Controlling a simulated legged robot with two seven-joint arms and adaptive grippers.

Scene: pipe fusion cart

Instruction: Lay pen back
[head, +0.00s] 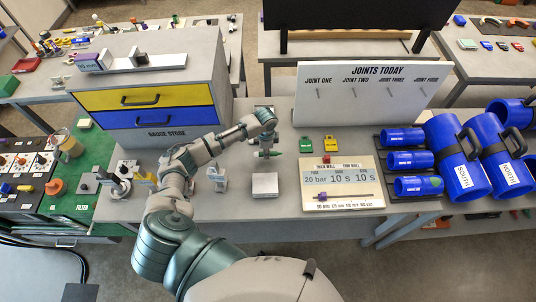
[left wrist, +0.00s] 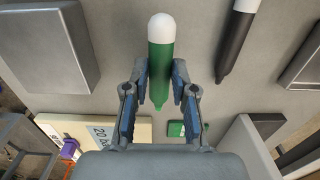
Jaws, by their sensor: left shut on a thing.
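A green pen (head: 269,154) with a white end is in my left gripper (head: 262,138), over the grey bench in the head view. In the left wrist view the green pen (left wrist: 161,62) points its tip toward the bottom of the picture, between the two fingers of the left gripper (left wrist: 160,92). The fingers are shut on its sides. A black pen (left wrist: 236,45) with a white end is to its right in that view, apart from it. I cannot tell how high the green pen is above the bench. My right gripper is in neither view.
A grey block (head: 265,184) stands on the bench in front of the gripper. A settings board (head: 340,178) lies to the right, with green (head: 305,144) and yellow (head: 329,146) tags behind it. A drawer cabinet (head: 205,62) stands left; blue pipe pieces (head: 455,150) are far right.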

